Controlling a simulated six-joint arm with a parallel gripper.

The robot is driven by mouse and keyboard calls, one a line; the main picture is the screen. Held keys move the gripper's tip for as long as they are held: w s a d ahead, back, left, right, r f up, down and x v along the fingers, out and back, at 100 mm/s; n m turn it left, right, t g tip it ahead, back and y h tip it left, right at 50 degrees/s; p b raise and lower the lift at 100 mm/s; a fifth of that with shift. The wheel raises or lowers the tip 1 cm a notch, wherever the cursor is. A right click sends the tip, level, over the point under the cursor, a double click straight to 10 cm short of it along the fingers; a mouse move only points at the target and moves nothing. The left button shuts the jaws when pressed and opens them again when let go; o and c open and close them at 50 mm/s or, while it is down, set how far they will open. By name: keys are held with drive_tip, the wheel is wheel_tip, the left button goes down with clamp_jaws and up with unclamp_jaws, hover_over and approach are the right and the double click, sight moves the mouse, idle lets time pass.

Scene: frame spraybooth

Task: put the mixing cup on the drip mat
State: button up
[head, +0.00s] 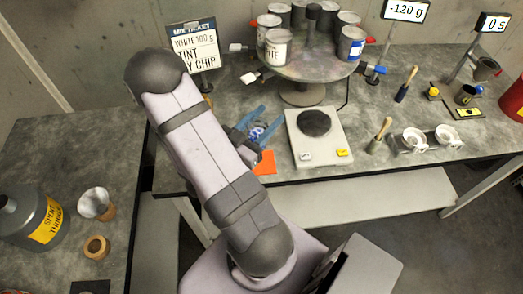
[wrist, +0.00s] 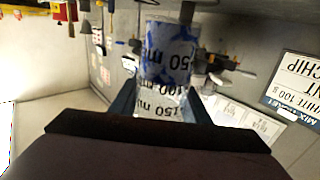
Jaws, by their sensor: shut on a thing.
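The mixing cup (wrist: 165,60) is a clear cup with black millilitre markings and blue streaks inside. It sits between the two fingers of my gripper (wrist: 163,92) in the wrist view, and the gripper is shut on it. In the head view my gripper (head: 262,122) holds the cup (head: 257,133) just left of the scale, partly hidden by my arm. An orange flat piece (head: 265,163) lies at the bench's front edge below the gripper. A dark flat square (head: 90,287) lies on the left bench, cut by the frame. I cannot tell which is the drip mat.
The scale (head: 318,151) has an empty dark round plate; its display (head: 405,11) reads -120 g. A turntable (head: 303,66) with several paint cans stands behind. The left bench holds a thinner can (head: 30,222), a funnel (head: 95,203) and a tape roll (head: 96,247), with clear surface behind them.

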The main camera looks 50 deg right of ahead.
drive_tip(key=shift+f+p, duration=0.3)
drive_tip(key=shift+f, duration=2.55)
drive_tip(key=shift+f, duration=0.1)
drive_tip(key=shift+f+p, duration=0.3)
drive_tip(key=shift+f, duration=1.5)
drive_tip(key=shift+f, duration=0.1)
drive_tip(key=o, duration=1.1)
